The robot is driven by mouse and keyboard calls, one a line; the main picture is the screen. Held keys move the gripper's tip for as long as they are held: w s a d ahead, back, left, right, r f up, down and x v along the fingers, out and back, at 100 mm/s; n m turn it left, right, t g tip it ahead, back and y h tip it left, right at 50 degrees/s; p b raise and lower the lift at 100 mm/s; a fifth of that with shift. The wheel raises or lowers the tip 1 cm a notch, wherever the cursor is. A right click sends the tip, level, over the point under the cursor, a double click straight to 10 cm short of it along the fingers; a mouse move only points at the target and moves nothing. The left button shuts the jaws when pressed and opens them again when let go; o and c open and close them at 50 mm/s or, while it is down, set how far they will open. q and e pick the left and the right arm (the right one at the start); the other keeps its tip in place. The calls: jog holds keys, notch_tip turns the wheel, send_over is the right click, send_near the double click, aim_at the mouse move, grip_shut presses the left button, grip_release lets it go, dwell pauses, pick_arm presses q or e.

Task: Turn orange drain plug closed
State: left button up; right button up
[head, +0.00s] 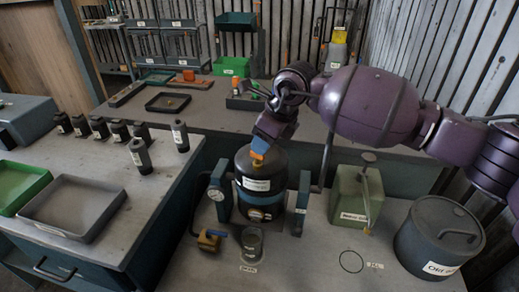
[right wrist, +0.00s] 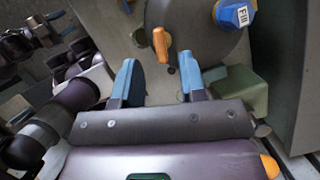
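The orange drain plug (right wrist: 160,44) is a small lever-like handle on the grey round face of the blower housing. The housing (head: 262,188) is a dark upright cylinder in a blue-green stand in the head view. My right gripper (right wrist: 158,80) is open, with its two blue fingers apart. The plug shows ahead of the gap between the fingertips, and I see no grip on it. In the head view my right gripper (head: 260,147) is over the housing's top.
A blue cap marked Fill (right wrist: 232,15) sits right of the plug. A green box (head: 355,197) and a dark lidded drum (head: 438,240) stand right of the housing.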

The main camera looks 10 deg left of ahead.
aim_at(257, 157)
jog(key=shift+x, duration=1.85)
grip_shut()
